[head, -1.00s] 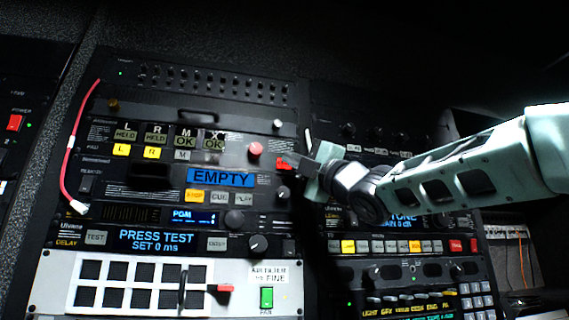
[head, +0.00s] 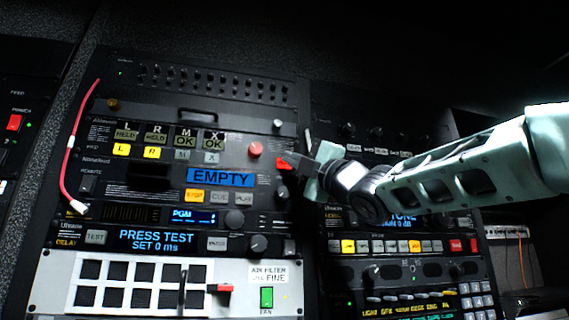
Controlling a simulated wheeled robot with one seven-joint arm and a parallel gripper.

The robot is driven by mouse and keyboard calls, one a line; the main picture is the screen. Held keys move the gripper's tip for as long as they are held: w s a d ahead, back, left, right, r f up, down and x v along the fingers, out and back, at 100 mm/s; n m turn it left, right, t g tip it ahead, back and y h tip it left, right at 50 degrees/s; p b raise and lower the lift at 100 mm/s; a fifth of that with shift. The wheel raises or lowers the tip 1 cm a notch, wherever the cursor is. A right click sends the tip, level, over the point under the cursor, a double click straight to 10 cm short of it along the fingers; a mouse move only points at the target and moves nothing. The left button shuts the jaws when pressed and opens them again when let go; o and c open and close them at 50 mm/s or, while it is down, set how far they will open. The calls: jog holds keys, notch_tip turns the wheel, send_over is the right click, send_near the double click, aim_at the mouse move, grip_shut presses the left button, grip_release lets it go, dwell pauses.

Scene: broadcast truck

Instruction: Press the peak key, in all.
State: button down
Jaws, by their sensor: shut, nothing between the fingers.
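My gripper (head: 290,160) is shut and empty, held in front of the right edge of the middle rack column, with its tip pointing left. It is just right of a red knob (head: 255,149) and partly covers a red button (head: 283,164). I cannot read a key marked peak in this view. A panel has four status windows: L and R (head: 155,138) show HELD, M and X (head: 212,143) show OK. Below them the L key (head: 121,150) and R key (head: 154,153) are lit yellow; the M key (head: 182,155) and X key (head: 212,157) are grey.
Below are a blue EMPTY display (head: 221,178), a small PGM display (head: 193,216) and a PRESS TEST display (head: 156,240). A red cable (head: 68,150) hangs at the left. A white vent panel (head: 55,280) has a protruding red-tipped handle (head: 219,288).

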jog(key=shift+w, duration=0.1)
dwell(0.5)
jog(key=shift+w+a, duration=0.1)
jog(key=shift+w, duration=0.2)
jog(key=shift+w+a, duration=0.1)
jog(key=shift+w, duration=0.2)
dwell(0.6)
jog(key=shift+s+d+b, duration=0.2)
jog(key=shift+s+b, duration=0.35)
jog(key=shift+s, duration=0.15)
jog(key=shift+s, duration=0.1)
jog(key=s+b, duration=0.1)
jog(key=s, duration=0.1)
jog(key=s+d+b, duration=0.1)
jog(key=s+b, duration=0.1)
jog(key=shift+s+d, duration=0.2)
jog(key=shift+s, duration=0.1)
